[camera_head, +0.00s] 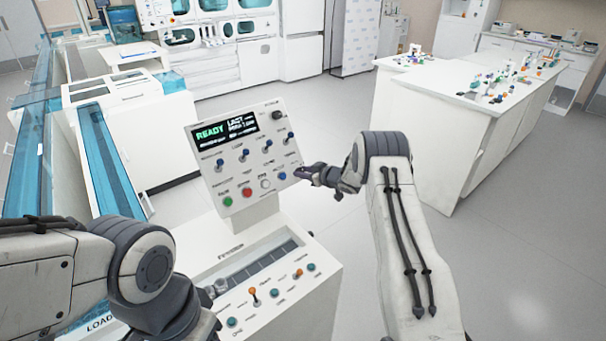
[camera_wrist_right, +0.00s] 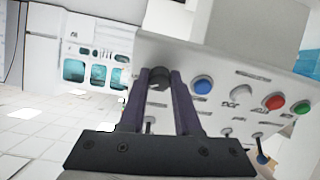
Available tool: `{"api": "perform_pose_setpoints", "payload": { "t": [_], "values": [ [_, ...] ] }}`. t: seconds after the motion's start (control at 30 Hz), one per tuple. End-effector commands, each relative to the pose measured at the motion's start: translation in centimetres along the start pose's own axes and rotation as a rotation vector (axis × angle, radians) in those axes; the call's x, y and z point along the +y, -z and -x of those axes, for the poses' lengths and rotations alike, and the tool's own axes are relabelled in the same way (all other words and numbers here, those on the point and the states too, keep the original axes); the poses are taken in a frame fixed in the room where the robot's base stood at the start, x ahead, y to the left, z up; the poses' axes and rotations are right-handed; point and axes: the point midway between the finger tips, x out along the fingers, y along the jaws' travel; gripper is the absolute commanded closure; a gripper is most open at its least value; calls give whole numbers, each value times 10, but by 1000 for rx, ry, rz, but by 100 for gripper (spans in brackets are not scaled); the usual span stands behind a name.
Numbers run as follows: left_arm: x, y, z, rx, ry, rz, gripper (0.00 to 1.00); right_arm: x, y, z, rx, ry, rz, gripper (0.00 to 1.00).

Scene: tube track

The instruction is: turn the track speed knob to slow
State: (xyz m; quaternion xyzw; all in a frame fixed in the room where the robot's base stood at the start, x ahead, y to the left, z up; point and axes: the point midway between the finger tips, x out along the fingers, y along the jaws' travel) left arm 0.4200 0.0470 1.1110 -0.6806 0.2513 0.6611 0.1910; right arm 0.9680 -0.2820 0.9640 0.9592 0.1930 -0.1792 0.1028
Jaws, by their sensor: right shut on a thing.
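The control panel (camera_head: 225,165) stands tilted on a white console, with a lit screen reading READY. A dark round knob (camera_wrist_right: 160,77) sits on the panel beside the blue button (camera_wrist_right: 202,86), and shows in the right wrist view. My right gripper (camera_head: 305,173) is at the panel's lower right edge; in the wrist view its two fingers (camera_wrist_right: 163,88) are shut on the knob, one on each side. In the head view the gripper hides this knob. The knob's markings are too small to read. My left arm is low at the left; its gripper (camera_head: 212,290) is mostly hidden.
The panel has several small toggles, a green button (camera_head: 228,201), a red button (camera_head: 247,192) and another dark knob (camera_head: 276,115) at its upper right. A track channel (camera_head: 262,262) and several toggles lie below. A white bench (camera_head: 425,115) stands right; open floor lies between.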

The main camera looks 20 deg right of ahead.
Motion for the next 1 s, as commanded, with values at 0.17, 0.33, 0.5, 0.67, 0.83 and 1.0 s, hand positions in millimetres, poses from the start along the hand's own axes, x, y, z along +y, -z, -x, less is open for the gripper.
{"api": "perform_pose_setpoints", "payload": {
  "t": [0.17,0.33,0.5,0.67,0.83,1.0],
  "values": [
    [-1,-1,-15,0,0,0,50,0,-2,-1,2,16,119,100],
    [-2,-2,-27,0,0,0,50,1,-2,-1,2,35,272,100],
    [-3,-2,-37,0,0,0,50,2,-1,-1,3,57,434,100],
    [-3,-2,-44,0,0,0,50,2,-1,-1,2,77,581,100],
    [-4,-3,-50,0,0,0,50,2,0,-1,2,96,723,100],
    [-4,-3,-54,0,0,0,50,2,0,-1,2,112,837,100]
  ]
}}
